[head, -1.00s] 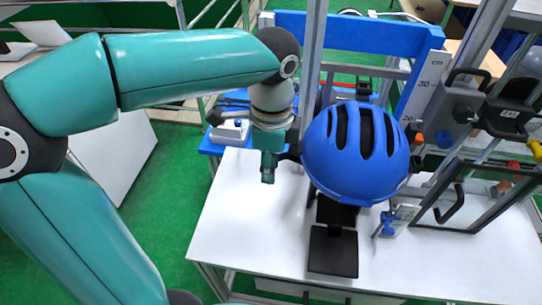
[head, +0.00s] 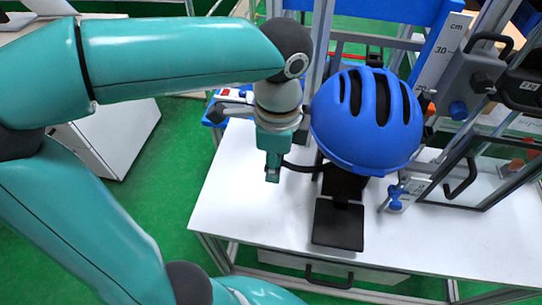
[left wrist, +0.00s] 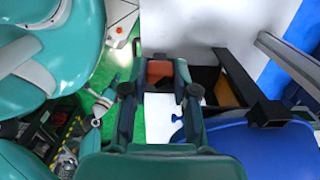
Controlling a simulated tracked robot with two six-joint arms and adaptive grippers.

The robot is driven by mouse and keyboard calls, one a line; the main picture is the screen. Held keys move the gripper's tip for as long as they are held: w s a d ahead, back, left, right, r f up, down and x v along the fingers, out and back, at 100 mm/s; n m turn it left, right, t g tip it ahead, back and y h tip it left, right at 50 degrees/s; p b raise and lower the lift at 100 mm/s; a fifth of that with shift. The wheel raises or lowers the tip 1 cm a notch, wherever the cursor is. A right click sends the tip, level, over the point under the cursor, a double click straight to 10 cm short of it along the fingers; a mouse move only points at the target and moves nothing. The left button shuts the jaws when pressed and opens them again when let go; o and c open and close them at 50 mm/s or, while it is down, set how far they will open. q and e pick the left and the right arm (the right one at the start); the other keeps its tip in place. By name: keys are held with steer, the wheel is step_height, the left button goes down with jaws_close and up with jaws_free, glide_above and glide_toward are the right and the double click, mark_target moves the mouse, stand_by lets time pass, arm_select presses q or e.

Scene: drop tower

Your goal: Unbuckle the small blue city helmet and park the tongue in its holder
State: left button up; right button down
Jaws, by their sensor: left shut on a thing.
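The blue city helmet (head: 365,125) with dark vents sits on a black stand (head: 338,222) over the white table. My left gripper (head: 272,174) is just left of the helmet, pointing down. In the left wrist view its fingers (left wrist: 160,85) are shut on a small orange-brown piece, seemingly the buckle tongue (left wrist: 160,72). A black strap (head: 300,167) runs from the gripper toward the underside of the helmet. The helmet (left wrist: 262,150) also shows at lower right in the left wrist view. The rest of the buckle is hidden, and I cannot make out the tongue's holder. My right gripper is not in view.
Metal uprights and a blue frame with a cm scale (head: 440,55) stand behind the helmet. A small blue-knobbed clamp (head: 397,196) and a framed clear panel (head: 485,170) are on the right. The white table top (head: 245,210) is bare at front left.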

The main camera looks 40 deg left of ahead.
arm_select(q)
steer(key=shift+w+d+f+p, duration=0.75)
steer(key=shift+w+d, duration=0.95)
steer(key=shift+d, duration=3.15)
steer(key=shift+w+d+f+p, duration=0.75)
steer(key=shift+w+d, duration=0.9)
steer(key=shift+d, duration=3.2)
steer(key=w+d+r+p, duration=0.3)
steer(key=w+d+p, duration=0.5)
steer(key=w+p, duration=0.3)
steer(key=w+a+r+p, duration=0.2)
steer(key=w+r+p, duration=0.3)
steer(key=w+r, duration=0.3)
steer(key=shift+w+a+r, duration=0.15)
steer(key=shift+w+a, duration=0.05)
steer(key=shift+a, duration=0.15)
steer(key=shift+a, duration=0.15)
steer(key=w+a, duration=0.1)
steer(key=a, duration=0.5)
steer(key=shift+a+r, duration=0.2)
steer(key=shift+r, duration=0.1)
